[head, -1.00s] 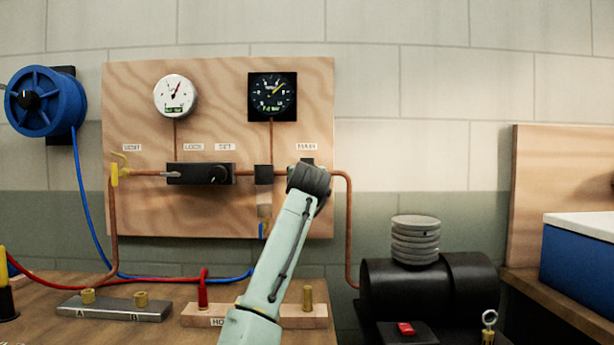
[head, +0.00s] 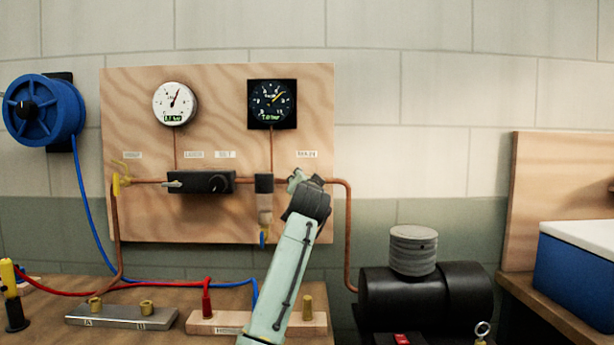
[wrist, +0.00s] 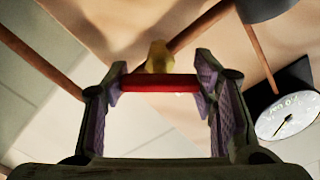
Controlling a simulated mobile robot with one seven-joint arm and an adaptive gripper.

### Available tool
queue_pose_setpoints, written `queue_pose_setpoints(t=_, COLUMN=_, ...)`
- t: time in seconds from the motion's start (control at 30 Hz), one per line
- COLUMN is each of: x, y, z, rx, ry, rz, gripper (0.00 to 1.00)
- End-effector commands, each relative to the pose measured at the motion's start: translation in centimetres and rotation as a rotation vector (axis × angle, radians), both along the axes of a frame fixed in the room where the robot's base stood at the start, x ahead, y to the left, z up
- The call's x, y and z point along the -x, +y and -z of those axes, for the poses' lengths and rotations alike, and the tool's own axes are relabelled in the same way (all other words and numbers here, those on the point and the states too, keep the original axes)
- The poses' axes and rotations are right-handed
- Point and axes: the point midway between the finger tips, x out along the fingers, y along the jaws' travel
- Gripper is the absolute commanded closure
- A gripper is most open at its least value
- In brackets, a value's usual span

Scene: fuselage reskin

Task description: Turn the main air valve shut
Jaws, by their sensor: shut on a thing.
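The main air valve sits on the copper pipe below the right-hand label on the plywood panel. In the wrist view its red handle (wrist: 160,83) lies crosswise between my gripper's fingers, with the brass valve body (wrist: 159,57) just beyond. My gripper (wrist: 163,90) is shut on the red handle, one finger pad at each end. In the head view my gripper (head: 304,188) is in front of the pipe at the panel's right side and hides the valve.
The plywood panel (head: 220,90) carries a white gauge (head: 175,103), a black gauge (head: 272,104), a black regulator block (head: 200,183) and a yellow lever (head: 121,180). A black tank (head: 455,292) stands at lower right. A blue hose reel (head: 45,110) hangs at left.

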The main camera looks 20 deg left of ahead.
Motion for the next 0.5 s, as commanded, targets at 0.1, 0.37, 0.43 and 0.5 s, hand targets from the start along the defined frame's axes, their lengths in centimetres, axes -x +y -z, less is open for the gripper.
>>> queue_pose_setpoints(t=0.1, x=-0.01, y=0.09, z=-0.27, rx=-0.103, ry=0.036, rz=0.0, gripper=0.75)
queue_pose_setpoints(t=0.37, x=0.0, y=0.06, z=-0.31, rx=-0.34, ry=0.112, rz=0.0, gripper=0.75)
queue_pose_setpoints(t=0.43, x=0.0, y=0.05, z=-0.3, rx=-0.403, ry=0.132, rz=0.0, gripper=0.75)
queue_pose_setpoints(t=0.5, x=0.0, y=0.07, z=-0.26, rx=-0.463, ry=0.152, rz=0.0, gripper=0.75)
